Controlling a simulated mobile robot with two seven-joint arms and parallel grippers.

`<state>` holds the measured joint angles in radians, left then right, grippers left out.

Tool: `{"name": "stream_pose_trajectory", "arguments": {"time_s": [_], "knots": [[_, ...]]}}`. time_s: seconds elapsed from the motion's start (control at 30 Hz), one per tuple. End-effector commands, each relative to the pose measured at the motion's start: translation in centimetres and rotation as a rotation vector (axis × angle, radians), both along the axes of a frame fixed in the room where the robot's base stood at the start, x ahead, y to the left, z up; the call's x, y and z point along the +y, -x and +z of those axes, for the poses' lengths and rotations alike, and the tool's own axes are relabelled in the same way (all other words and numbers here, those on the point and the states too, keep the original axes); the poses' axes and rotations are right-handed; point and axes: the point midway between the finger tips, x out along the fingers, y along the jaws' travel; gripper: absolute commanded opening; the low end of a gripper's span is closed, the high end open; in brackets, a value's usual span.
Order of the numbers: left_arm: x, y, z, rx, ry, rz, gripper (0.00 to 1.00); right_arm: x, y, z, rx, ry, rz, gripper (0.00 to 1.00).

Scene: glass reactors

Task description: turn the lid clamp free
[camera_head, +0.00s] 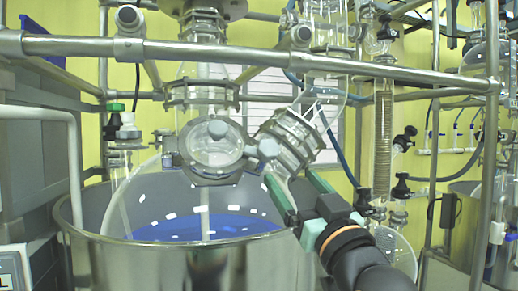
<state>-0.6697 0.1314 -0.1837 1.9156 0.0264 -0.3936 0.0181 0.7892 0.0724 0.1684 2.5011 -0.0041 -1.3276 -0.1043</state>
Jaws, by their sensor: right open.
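A grey clamp ring (212,172) sits around the neck on top of the glass reactor, in the middle of the head view. My right gripper (292,180) reaches in from the lower right, below and to the right of the knob. Its two green fingers are apart, with nothing clearly held between them. The fingertips lie close to the tilted side neck (290,140); I cannot tell whether they touch it. My left gripper is not in view.
A steel frame bar (230,52) crosses above the lid. A tilted flanged neck and a coiled condenser (383,135) stand to the right. The steel pot (190,262) fills the front. A grey cabinet (35,160) is at the left. Room around the knob is tight.

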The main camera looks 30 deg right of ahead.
Motion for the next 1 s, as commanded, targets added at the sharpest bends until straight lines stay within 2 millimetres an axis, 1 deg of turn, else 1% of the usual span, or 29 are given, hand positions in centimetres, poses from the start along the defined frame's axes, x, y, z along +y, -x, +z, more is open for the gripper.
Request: {"name": "stream_pose_trajectory", "arguments": {"time_s": [0.13,0.27,0.5,0.57,0.8,1.0], "knots": [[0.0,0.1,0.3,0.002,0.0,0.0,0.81,0.0,-0.1,0.3,-0.001,-0.001,-0.001,0.87],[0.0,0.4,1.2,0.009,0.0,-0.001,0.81,-0.2,-0.7,0.7,0.002,-0.001,0.0,0.87],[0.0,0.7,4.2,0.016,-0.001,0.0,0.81,-0.5,-2.4,1.6,0.005,-0.003,0.001,0.87],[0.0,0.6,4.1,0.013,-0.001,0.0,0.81,-0.8,-3.7,1.8,0.001,-0.003,0.001,0.87],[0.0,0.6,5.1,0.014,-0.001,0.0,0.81,-1.6,-7.8,3.6,0.0,-0.002,0.001,0.87],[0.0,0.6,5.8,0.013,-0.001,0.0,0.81,-2.1,-10.3,4.5,0.0,-0.002,0.001,0.87]]}}
